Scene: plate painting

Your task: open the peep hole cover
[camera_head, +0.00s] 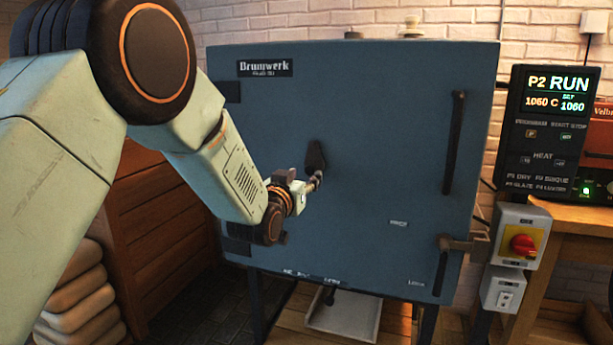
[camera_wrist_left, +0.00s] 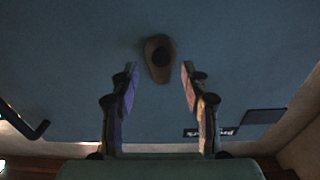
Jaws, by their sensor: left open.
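The peep hole cover (camera_head: 316,156) is a small dark teardrop-shaped piece on the front of the blue kiln door (camera_head: 380,130). In the left wrist view the cover (camera_wrist_left: 158,52) looks brownish with a dark round spot, and lies just beyond and between the fingertips. My left gripper (camera_head: 316,181) is close to the door, at the lower end of the cover in the head view. In the left wrist view this gripper (camera_wrist_left: 160,70) is open, its two fingers apart with nothing held. Whether a finger touches the cover cannot be told. My right gripper is not in view.
A long dark door handle (camera_head: 454,143) is upright on the door's right side, with a latch (camera_head: 460,243) below it. A control panel (camera_head: 555,130) reads RUN and 1060 C. A red rotary switch (camera_head: 522,244) is below it. Stacked sacks (camera_head: 80,300) stand at lower left.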

